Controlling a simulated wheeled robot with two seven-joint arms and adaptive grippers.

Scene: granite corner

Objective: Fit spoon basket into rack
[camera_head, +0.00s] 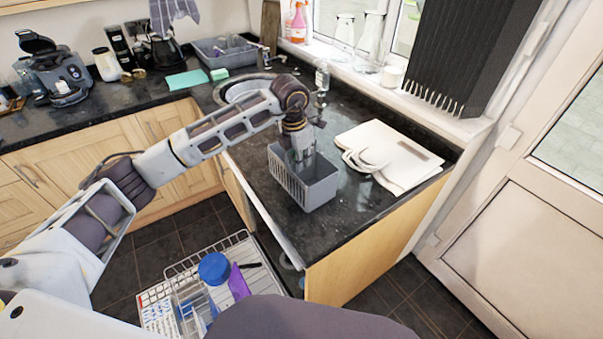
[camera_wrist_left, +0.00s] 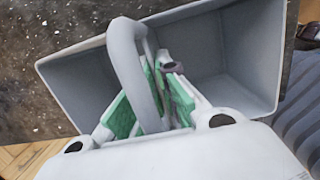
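The grey spoon basket (camera_head: 308,187), an open box with slotted sides, stands on the dark counter near its front edge. My left gripper (camera_head: 302,158) reaches down into its top. In the left wrist view, the green-padded fingers (camera_wrist_left: 160,92) are close together with the basket's looped handle (camera_wrist_left: 128,60) between them; they look shut on it, though the contact is partly hidden. The basket's interior (camera_wrist_left: 215,55) looks empty. The wire rack (camera_head: 245,238) is low at the front, below the counter, partly covered by my body. My right gripper is out of view.
The rack holds a blue-lidded container (camera_head: 214,268), a purple item (camera_head: 238,283) and other pieces. A white folded bag (camera_head: 392,152) lies right of the basket. A tap (camera_head: 322,80) and sink (camera_head: 240,88) are behind my left arm.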

